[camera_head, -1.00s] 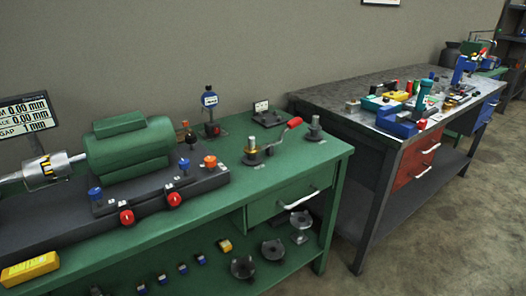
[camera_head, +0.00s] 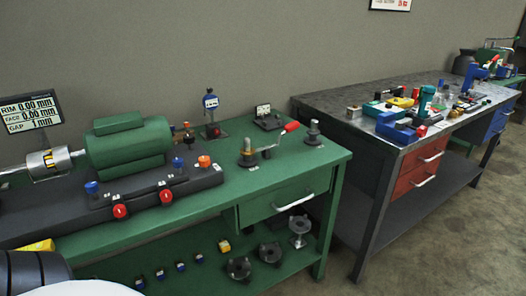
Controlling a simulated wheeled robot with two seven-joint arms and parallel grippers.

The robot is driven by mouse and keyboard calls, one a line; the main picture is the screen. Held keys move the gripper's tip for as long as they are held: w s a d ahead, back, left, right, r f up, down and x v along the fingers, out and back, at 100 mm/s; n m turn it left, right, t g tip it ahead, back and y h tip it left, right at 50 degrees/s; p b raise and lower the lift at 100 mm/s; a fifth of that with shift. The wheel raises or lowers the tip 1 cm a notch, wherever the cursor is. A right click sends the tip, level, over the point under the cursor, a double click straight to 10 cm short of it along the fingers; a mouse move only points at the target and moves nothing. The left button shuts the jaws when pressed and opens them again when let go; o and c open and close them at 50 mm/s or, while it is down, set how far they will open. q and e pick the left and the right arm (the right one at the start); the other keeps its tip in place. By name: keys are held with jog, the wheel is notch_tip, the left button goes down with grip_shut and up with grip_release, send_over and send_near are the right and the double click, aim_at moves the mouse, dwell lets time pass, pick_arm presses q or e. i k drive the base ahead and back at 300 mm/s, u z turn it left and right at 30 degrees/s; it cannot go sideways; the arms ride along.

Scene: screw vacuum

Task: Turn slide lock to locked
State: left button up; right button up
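I cannot make out a part that is plainly the slide lock, nor its state. On the green bench (camera_head: 215,212), a green motor-like unit (camera_head: 128,148) sits on a dark base with blue, red and orange knobs. A crank with a red-tipped handle (camera_head: 291,127) stands on the bench's right part. Behind it is a small stand with a white label plate (camera_head: 263,111). A blue dial gauge (camera_head: 210,101) stands near the wall. Neither of my grippers is in view; a dark and white rounded part, apparently mine, shows at the bottom left corner.
A grey bench (camera_head: 350,95) to the right carries blue, green and yellow tools and has red drawers (camera_head: 421,167). A readout screen (camera_head: 29,113) stands at the left. Several small parts lie on the green bench's lower shelf. Floor is clear at the right.

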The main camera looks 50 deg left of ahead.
aim_at(204, 161)
jog(key=z, duration=0.05)
jog(key=i, duration=2.4)
jog(key=u, duration=2.95)
